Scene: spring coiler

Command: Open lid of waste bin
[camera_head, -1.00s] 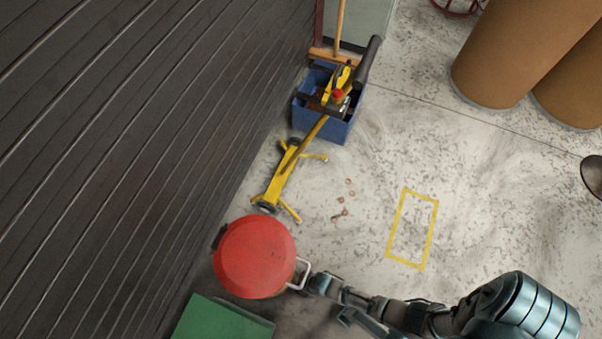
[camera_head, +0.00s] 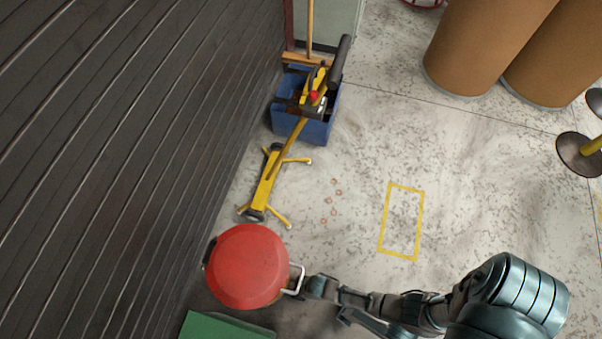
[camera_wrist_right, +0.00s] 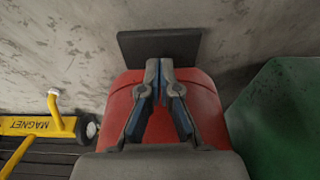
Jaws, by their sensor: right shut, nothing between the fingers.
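The red waste bin (camera_head: 247,268) stands against the dark slatted wall, seen from above with its round red top towards me. A pale loop handle (camera_head: 294,280) sticks out from its right side. My right gripper (camera_head: 308,285) is beside this handle, its fingers small and partly hidden there. In the right wrist view, the two fingers of my right gripper (camera_wrist_right: 166,68) are shut together with nothing between them, in front of the red bin (camera_wrist_right: 205,105). A dark flat plate (camera_wrist_right: 158,47) shows beyond the fingertips. My left gripper is not in view.
A green box (camera_head: 220,328) stands close below the bin. A yellow magnet sweeper (camera_head: 265,185) and a blue crate (camera_head: 308,125) stand above it along the wall. Brown drums (camera_head: 480,50) are at the upper right. The floor around the yellow rectangle (camera_head: 402,222) is clear.

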